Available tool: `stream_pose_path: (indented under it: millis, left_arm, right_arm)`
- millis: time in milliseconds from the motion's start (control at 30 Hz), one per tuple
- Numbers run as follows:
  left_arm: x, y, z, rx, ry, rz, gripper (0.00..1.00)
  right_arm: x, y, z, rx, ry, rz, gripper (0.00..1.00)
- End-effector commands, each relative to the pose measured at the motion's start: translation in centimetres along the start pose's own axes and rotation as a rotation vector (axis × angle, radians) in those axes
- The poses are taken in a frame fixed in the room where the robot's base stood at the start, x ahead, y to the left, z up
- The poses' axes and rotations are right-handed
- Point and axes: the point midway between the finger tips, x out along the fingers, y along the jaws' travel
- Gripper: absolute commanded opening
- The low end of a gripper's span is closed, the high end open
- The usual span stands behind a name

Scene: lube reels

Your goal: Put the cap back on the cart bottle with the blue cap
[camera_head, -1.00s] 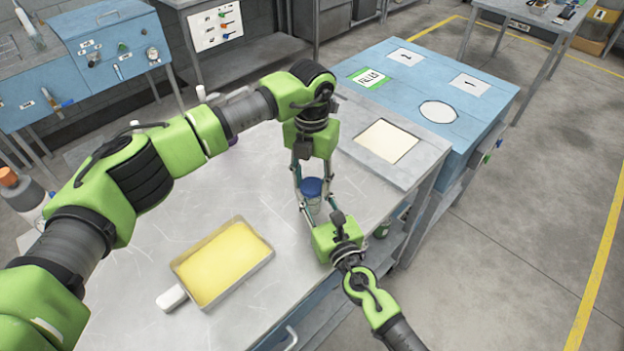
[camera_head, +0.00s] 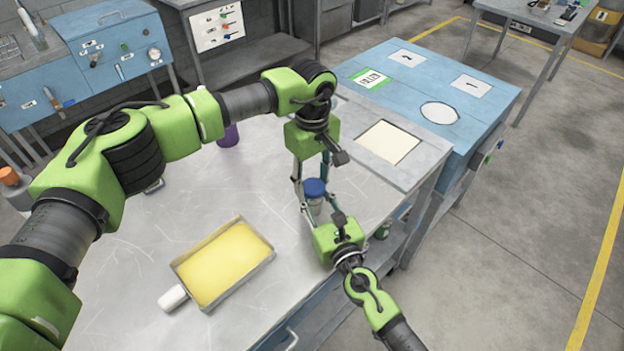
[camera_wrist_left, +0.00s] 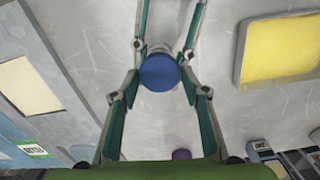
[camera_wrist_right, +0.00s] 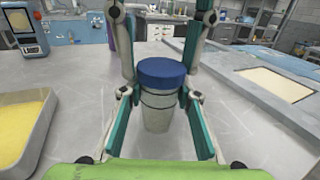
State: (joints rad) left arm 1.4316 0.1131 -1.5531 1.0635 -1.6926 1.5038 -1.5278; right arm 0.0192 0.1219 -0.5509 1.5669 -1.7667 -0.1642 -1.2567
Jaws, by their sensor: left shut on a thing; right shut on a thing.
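The clear bottle (camera_wrist_right: 157,115) stands upright on the metal bench top, with the blue cap (camera_wrist_right: 162,72) at its mouth. In the right wrist view the cap looks seated level on the neck; I cannot tell how tightly. My left gripper (camera_head: 312,178) comes down from above and is shut on the cap, which also shows in the left wrist view (camera_wrist_left: 159,72). My right gripper (camera_head: 318,204) reaches in low from the front and is shut on the bottle's body. In the head view the fingers partly hide the bottle.
A tray of yellow material (camera_head: 224,262) lies on the bench to the left, with a white piece (camera_head: 172,298) beside it. A purple container (camera_head: 229,137) stands behind my left arm. A blue cart (camera_head: 440,75) adjoins the bench at the right. Bare bench surrounds the bottle.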

Motion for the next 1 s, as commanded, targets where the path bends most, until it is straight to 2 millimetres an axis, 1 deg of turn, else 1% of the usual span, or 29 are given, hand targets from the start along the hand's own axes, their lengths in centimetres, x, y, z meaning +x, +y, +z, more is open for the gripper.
stream_pose_path:
  millis: [33,100,200,533,567,600,900,1000]
  left_arm:
    - [0.03,0.04,0.05,0.075,0.0,0.0,0.34]
    - [0.06,0.04,0.08,0.158,-0.001,-0.001,0.34]
    - [0.08,0.05,0.15,0.227,-0.003,-0.001,0.35]
    - [0.14,0.04,0.31,0.249,-0.006,-0.002,0.34]
    - [0.14,0.04,0.33,0.249,-0.006,-0.002,0.51]
    - [0.15,0.04,0.33,0.249,-0.006,-0.002,0.6]
    - [0.09,0.04,0.13,0.245,-0.003,-0.001,0.6]
    - [-0.24,0.07,0.08,0.244,-0.002,0.0,0.6]
  right_arm:
    - [-0.05,0.1,-0.14,0.0,0.003,0.003,0.0]
    - [-0.04,0.12,-0.13,0.0,0.002,0.003,0.0]
    - [-0.03,0.13,-0.12,0.0,0.002,0.003,0.0]
    - [-0.01,0.14,-0.08,0.0,0.002,0.003,0.0]
    - [0.0,0.14,-0.08,0.0,0.002,0.003,0.0]
    - [0.0,0.14,-0.08,0.0,0.001,0.003,0.0]
    - [-0.01,0.11,-0.05,0.0,0.001,0.002,0.0]
    - [-0.01,0.1,-0.03,0.0,0.001,0.002,0.0]
